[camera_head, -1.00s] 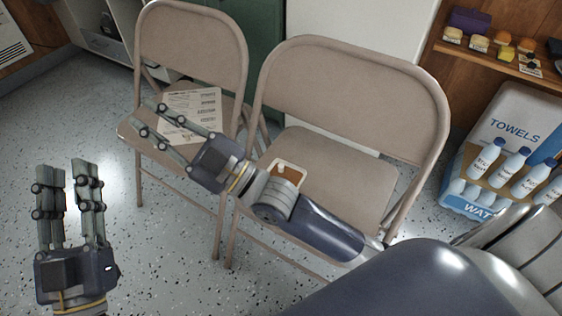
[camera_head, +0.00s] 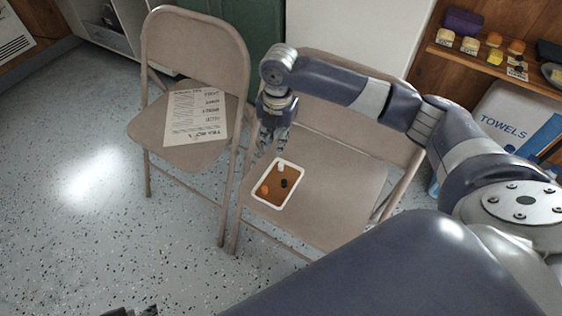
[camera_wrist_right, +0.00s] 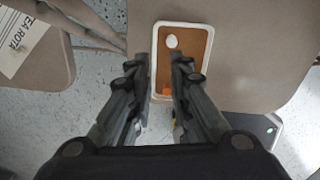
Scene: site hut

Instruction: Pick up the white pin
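The white pin (camera_head: 281,168) is at the far end of a small white-rimmed tray with a brown floor (camera_head: 276,192) on the right chair's seat. An orange pin (camera_head: 265,190) and a black pin (camera_head: 284,183) are in the same tray. In the right wrist view the white pin (camera_wrist_right: 171,41) shows just beyond the fingertips. My right gripper (camera_head: 268,146) points down near the tray's far left side. The wrist view shows it open and empty (camera_wrist_right: 162,60); its fingers hide part of the tray. Only the tips of my left gripper (camera_head: 132,312) show at the bottom edge.
The right chair's backrest (camera_head: 345,110) stands behind the tray, partly hidden by my right arm. A printed sheet (camera_head: 197,115) lies on the left chair (camera_head: 150,130). A towel box (camera_head: 510,115) and a shelf of small items (camera_head: 480,55) are at right.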

